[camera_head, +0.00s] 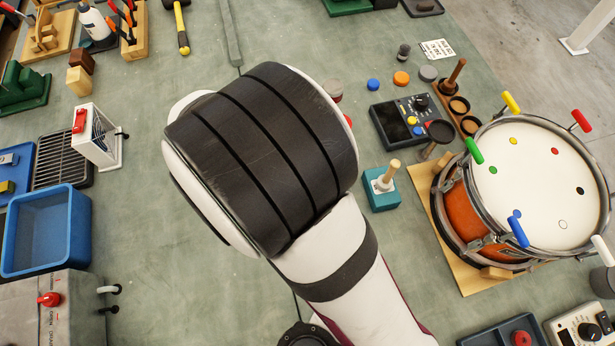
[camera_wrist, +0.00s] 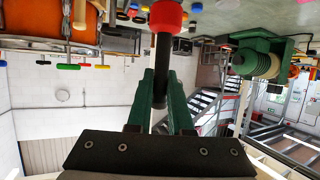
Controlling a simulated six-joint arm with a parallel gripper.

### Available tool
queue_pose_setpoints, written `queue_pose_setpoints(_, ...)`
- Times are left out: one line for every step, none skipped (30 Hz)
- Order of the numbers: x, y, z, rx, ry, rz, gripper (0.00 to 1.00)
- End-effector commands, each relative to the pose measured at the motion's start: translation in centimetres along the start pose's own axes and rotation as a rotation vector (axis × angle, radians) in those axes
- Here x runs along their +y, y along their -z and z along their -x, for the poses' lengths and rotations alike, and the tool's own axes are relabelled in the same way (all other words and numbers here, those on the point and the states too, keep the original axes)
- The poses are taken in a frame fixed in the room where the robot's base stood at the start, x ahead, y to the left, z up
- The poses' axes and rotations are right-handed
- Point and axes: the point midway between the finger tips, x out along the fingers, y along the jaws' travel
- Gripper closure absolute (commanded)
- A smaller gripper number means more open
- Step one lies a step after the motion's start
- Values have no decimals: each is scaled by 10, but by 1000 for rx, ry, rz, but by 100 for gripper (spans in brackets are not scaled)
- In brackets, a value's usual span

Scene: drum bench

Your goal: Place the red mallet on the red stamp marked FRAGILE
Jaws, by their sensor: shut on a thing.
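In the wrist view my gripper (camera_wrist: 161,76) has its two green fingers closed around the black handle of the red mallet (camera_wrist: 166,15). The mallet's red head shows at the top edge of that view, beyond the fingertips. In the head view my arm hides the gripper and most or all of the mallet. A small red patch (camera_head: 347,121) peeks out at the right edge of my arm; I cannot tell what it belongs to. I cannot make out a red stamp or the word FRAGILE in either view.
A drum (camera_head: 540,185) with coloured pegs around its rim stands on a board at the right. A teal block with a wooden peg (camera_head: 382,188) and a black control box (camera_head: 404,122) stand between it and my arm. A blue bin (camera_head: 45,232) is at the left.

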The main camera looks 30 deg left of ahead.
Motion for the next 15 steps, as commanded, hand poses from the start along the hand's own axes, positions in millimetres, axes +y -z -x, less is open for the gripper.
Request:
queue_pose_setpoints(8, -5, 21, 0, 13, 6, 100)
queue_pose_setpoints(14, -7, 31, 1, 16, 6, 100)
queue_pose_setpoints(21, -10, 42, 0, 19, 7, 100)
queue_pose_setpoints(26, -11, 48, 0, 20, 7, 100)
queue_pose_setpoints(29, -12, 53, 0, 22, 8, 100)
queue_pose_setpoints(34, -14, 58, 0, 23, 9, 100)
queue_pose_setpoints(36, -17, 59, 0, 23, 10, 100)
queue_pose_setpoints(37, -22, 59, 1, 23, 12, 100)
queue_pose_setpoints(38, -31, 57, 2, 22, 13, 100)
queue_pose_setpoints(39, -37, 54, 1, 21, 14, 100)
queue_pose_setpoints(39, -43, 52, 0, 21, 13, 100)
queue_pose_setpoints(38, -49, 49, 1, 22, 13, 100)
queue_pose_setpoints(38, -55, 47, 1, 21, 13, 100)
queue_pose_setpoints(39, -61, 44, 0, 21, 13, 100)
queue_pose_setpoints(38, -70, 40, 1, 21, 13, 100)
